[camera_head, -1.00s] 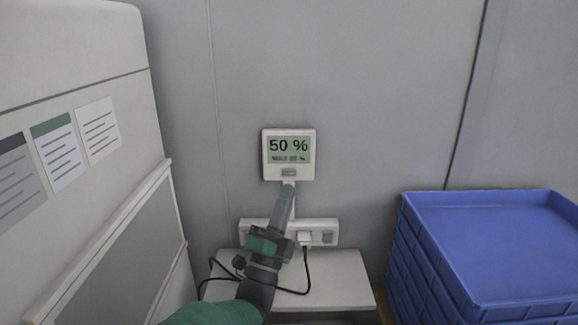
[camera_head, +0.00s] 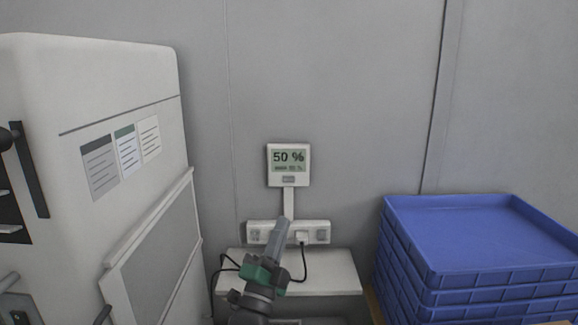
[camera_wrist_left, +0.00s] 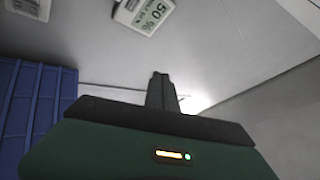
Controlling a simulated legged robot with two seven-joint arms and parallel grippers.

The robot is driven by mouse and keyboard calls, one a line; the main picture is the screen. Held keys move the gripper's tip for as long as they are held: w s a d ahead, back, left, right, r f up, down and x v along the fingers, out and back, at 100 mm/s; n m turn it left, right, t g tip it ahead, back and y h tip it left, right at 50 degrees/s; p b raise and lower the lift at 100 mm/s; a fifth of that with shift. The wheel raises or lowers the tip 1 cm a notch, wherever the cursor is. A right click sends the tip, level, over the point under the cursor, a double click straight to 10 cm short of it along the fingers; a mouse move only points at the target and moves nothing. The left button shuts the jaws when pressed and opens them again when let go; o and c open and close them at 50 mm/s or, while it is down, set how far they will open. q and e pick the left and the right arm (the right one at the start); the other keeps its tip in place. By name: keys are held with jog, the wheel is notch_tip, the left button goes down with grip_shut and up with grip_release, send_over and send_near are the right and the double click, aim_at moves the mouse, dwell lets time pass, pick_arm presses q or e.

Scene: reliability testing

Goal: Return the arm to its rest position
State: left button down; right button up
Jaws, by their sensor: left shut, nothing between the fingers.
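My left gripper (camera_head: 277,232) is shut and empty in the head view. It points up and away, in front of the outlet strip and below the wall display. In the left wrist view its closed fingers (camera_wrist_left: 160,88) stand dark at the centre with nothing between them. The wall display (camera_head: 288,165) reads 50 % and hangs above the fingertips, apart from them. It also shows at the top of the left wrist view (camera_wrist_left: 145,13). My right gripper is in neither view.
A white outlet strip (camera_head: 318,232) with a plug and black cable sits above a small white table (camera_head: 335,272). Stacked blue crates (camera_head: 455,280) stand at the right. A white cabinet (camera_head: 95,75) with posted sheets fills the left. The upper wall is clear.

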pick_arm(q)
jog(key=w+a+f+n+g+y+p, duration=0.2)
jog(key=w+a+f+n+g+y, duration=0.1)
jog(key=a+f+n, duration=0.15)
jog(key=s+a+f+n+g+y+p, duration=0.45)
jog(key=s+a+f+n+g, duration=0.2)
jog(key=f, duration=0.35)
jog(key=s+a+f+n+g+p, duration=0.2)
jog(key=s+a+f+n+g, duration=0.1)
jog(key=s, duration=0.9)
jog(key=s+a+f+n+g+y+p, duration=0.1)
jog(key=s+a+f+n+g, duration=0.3)
jog(key=s, duration=0.9)
notch_tip(320, 180, down, 2)
jog(key=g+p, duration=0.1)
jog(key=g, duration=0.3)
jog(key=shift+s+f+n, duration=0.2)
jog(key=shift+f+n, duration=0.05)
jog(key=shift+n, duration=0.05)
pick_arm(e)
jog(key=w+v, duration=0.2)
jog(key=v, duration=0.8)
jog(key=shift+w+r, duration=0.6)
